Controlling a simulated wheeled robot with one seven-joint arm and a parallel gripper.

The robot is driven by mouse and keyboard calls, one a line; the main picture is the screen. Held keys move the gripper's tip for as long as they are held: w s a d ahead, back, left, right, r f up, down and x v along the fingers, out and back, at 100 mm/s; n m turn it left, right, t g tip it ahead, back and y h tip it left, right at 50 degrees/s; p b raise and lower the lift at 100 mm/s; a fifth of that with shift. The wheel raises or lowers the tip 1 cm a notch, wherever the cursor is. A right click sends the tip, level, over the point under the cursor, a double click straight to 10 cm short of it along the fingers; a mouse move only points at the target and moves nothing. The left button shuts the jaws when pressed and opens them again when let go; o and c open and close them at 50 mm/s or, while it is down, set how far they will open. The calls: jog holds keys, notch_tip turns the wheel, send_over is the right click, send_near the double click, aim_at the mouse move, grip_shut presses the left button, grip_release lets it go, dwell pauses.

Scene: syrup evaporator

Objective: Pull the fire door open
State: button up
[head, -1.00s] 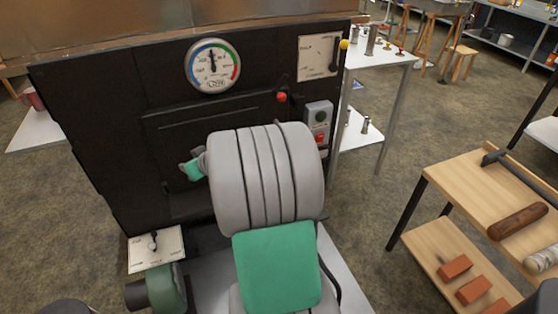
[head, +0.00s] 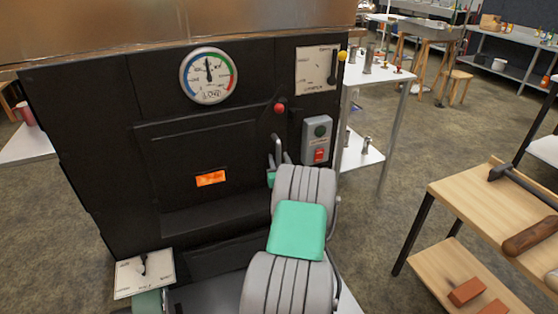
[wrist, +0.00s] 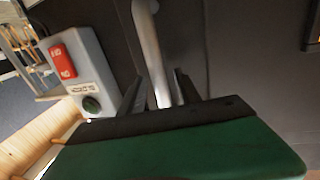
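The fire door (head: 195,150) is a black panel in the front of the evaporator and looks closed. A grey bar handle (head: 277,150) stands at its right side, and it also shows in the wrist view (wrist: 151,50). My gripper (wrist: 160,92) is at this handle. Its two dark fingers are apart, one on each side of the bar, with small gaps showing, so it looks open around it. In the head view my arm hides most of the gripper, and the fingertips are hard to make out.
A control box (head: 317,140) with green and red buttons is close to the right of the handle. A red knob (head: 280,107) sits above it. A gauge (head: 208,75) is higher up. A wooden table (head: 485,215) stands at the right, with open floor between.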

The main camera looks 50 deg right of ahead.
jog(key=shift+c, duration=0.2)
grip_shut()
dwell(1.1)
